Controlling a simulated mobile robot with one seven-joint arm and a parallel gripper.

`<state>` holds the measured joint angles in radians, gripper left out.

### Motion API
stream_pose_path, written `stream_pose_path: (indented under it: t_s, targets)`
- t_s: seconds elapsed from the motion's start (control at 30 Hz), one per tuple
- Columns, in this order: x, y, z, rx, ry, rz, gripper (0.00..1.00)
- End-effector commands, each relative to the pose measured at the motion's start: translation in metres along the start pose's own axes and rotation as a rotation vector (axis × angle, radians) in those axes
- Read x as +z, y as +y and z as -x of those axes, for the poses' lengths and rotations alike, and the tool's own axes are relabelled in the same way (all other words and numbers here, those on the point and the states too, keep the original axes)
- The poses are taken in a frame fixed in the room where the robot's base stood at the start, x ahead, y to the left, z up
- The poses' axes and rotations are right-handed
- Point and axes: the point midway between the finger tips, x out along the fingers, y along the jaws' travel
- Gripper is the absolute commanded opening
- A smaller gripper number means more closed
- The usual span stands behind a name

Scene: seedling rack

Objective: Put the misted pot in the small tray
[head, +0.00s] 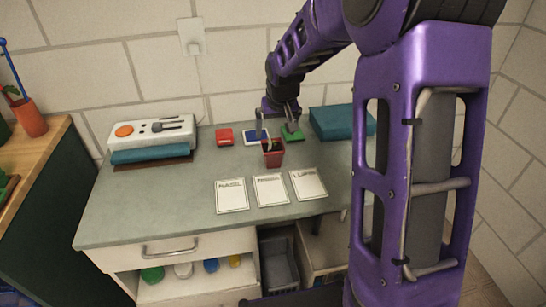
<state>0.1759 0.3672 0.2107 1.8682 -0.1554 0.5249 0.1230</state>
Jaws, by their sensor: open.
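A small dark-red pot (273,154) stands on the grey-green counter, with something pale at its top. I cannot tell from this view whether it is misted. My gripper (275,131) is open and points down just behind and above the pot, with nothing visible between its fingers. The fingers appear apart from the pot, though the depth is hard to judge. Behind the pot lie small flat red (224,137), blue-and-white (252,138) and green (292,133) items. I cannot tell which thing is the small tray.
Three white labelled cards (270,190) lie in front of the pot. A teal box (342,122) is at the back right. A white device with an orange knob (152,133) is at the left. A grey bin (280,264) sits below. The counter's front left is clear.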

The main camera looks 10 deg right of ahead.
Motion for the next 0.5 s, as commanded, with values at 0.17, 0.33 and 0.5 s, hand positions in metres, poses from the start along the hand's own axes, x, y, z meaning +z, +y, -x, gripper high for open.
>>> stream_pose_path:
  t_s: [0.17,0.33,0.5]
  targets:
    - [0.001,0.000,-0.036,0.000,-0.003,-0.001,1.00]
    - [0.000,0.000,-0.048,0.000,0.000,-0.003,1.00]
    - [-0.002,0.000,-0.065,0.000,-0.003,-0.002,1.00]
